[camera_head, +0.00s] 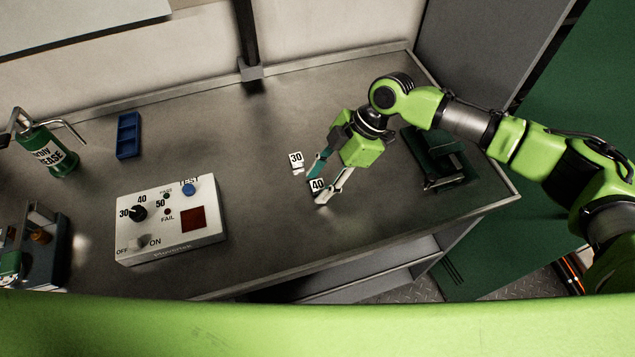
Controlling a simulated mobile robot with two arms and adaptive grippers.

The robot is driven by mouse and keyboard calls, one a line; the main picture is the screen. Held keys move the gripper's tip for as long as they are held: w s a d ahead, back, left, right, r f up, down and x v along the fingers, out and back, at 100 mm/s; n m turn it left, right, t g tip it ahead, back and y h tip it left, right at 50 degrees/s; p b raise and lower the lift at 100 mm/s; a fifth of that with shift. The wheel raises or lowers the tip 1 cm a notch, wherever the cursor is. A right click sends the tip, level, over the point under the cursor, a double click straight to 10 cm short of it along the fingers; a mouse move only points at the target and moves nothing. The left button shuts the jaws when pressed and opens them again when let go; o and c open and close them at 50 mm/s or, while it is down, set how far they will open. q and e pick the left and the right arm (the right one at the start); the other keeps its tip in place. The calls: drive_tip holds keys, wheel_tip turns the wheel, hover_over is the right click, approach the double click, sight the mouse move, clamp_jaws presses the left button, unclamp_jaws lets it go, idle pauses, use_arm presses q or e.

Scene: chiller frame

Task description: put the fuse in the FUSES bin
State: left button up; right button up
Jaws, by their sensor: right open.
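Two small white pieces, likely fuses, are on the grey metal bench: one marked 30 (296,160) and one marked 40 (317,186). My right gripper (316,187) reaches down from the upper right with its fingers apart. The piece marked 40 shows between its fingertips; I cannot tell whether they touch it. The piece marked 30 is just beyond the fingers, to the upper left. No bin with a readable FUSES label shows. My left gripper is out of the picture.
A white tester box (171,221) with a knob and buttons stands left of centre. A blue divided tray (128,136) lies behind it. A green grease can (47,154) stands far left. A dark green holder (434,160) sits under my right arm.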

clamp_jaws()
drive_tip(key=shift+r, duration=0.1)
